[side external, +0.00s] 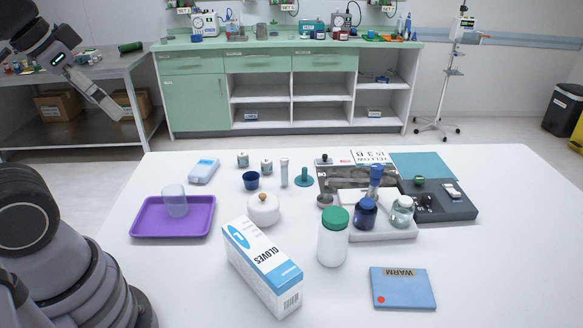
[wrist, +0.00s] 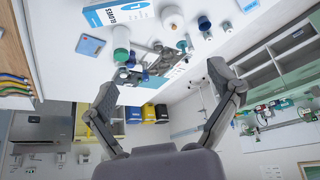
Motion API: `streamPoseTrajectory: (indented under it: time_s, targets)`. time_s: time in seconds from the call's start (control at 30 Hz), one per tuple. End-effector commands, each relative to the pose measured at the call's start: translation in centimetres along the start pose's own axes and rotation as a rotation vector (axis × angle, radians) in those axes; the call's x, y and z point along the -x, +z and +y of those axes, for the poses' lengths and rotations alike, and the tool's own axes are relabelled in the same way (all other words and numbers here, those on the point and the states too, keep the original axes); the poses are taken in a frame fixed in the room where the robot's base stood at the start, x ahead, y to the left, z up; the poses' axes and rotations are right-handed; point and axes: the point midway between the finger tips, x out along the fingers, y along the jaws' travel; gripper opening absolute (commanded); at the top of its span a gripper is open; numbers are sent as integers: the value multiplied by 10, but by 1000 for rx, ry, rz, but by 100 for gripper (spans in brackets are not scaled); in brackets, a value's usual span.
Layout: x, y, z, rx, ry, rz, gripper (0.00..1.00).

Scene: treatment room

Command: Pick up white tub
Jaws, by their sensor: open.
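A white tub with a green lid (side external: 333,243) stands upright on the white table, right of the glove box, in the side view. It also shows upside down near the top of the wrist view (wrist: 121,38). A squat white pot with a wooden knob (side external: 263,211) stands behind and left of it; it shows in the wrist view too (wrist: 172,18). My gripper (side external: 110,108) is high at the upper left, well away from both. In the wrist view my gripper's fingers (wrist: 163,78) are spread wide with nothing between them.
The glove box (side external: 262,262) stands close left of the tub. A tray with bottles (side external: 384,236) is close behind right, and a blue WARM pack (side external: 403,290) lies front right. A purple tray (side external: 150,230) holds a translucent cup (side external: 174,203).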

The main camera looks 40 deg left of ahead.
Motion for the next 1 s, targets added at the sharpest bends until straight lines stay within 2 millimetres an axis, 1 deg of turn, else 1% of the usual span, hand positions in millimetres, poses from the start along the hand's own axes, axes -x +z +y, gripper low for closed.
streamPoseTrajectory:
  time_s: [0.33,0.4,0.43,0.77,0.87,0.97,1.0]
  targets:
    - [0,0,0,-1,0,-1,90]
    - [0,0,0,-1,0,-1,99]
    - [0,0,0,-1,0,-1,100]
    - [-1,-1,0,-8,-4,-9,100]
    - [-7,-4,-3,-63,-27,-68,100]
    - [-22,-12,-9,-190,-84,-192,100]
    - [-30,-17,-11,-259,-115,-254,100]
